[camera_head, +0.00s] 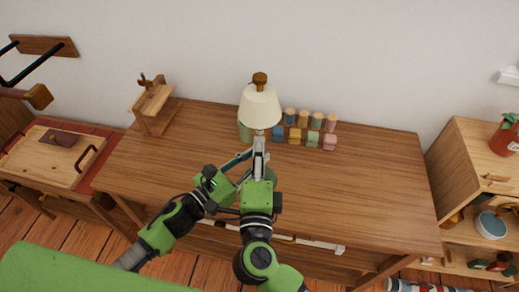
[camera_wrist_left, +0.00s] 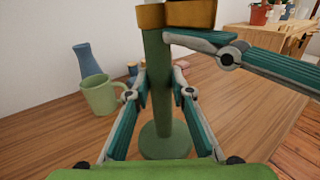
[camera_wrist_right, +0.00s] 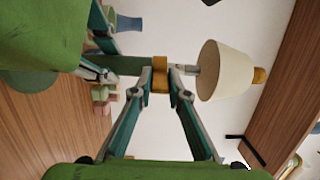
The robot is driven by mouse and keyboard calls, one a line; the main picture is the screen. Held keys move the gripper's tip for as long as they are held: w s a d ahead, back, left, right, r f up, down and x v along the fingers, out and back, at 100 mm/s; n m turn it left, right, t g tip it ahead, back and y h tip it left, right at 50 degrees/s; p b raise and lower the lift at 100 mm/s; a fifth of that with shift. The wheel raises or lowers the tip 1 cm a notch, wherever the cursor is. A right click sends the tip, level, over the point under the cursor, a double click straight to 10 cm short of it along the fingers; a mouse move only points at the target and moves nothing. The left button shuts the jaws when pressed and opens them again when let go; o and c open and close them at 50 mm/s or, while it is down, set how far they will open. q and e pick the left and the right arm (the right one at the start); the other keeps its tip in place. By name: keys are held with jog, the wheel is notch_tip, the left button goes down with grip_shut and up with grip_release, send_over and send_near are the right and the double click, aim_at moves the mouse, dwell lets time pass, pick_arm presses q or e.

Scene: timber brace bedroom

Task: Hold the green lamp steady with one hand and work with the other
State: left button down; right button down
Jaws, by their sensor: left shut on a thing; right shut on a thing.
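The green lamp stands on the wooden desk; its cream shade (camera_head: 260,107) shows in the head view. The left wrist view shows its green stem (camera_wrist_left: 156,70), round green base (camera_wrist_left: 166,141) and brass collar (camera_wrist_left: 177,15). My left gripper (camera_wrist_left: 161,92) is shut on the stem, above the base. My right gripper (camera_wrist_right: 160,91) is shut on the brass collar (camera_wrist_right: 160,66), just below the shade (camera_wrist_right: 223,73). In the head view the right gripper (camera_head: 259,146) hides most of the stem, and the left gripper (camera_head: 243,158) is partly hidden beside it.
A green mug (camera_wrist_left: 101,95) and a blue vase (camera_wrist_left: 84,62) stand close to the lamp. Several coloured blocks (camera_head: 295,136) lie right of it. A wooden stand (camera_head: 152,103) is at the desk's back left. The desk's right side (camera_head: 385,185) is clear.

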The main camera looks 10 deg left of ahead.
jog(key=shift+a+m+h, duration=0.35)
jog(key=shift+m+h, duration=0.35)
jog(key=shift+h, duration=0.4)
jog(key=c, duration=1.9)
grip_release()
jog(key=shift+s, duration=0.1)
jog(key=s, duration=1.2)
jog(key=shift+d, duration=0.25)
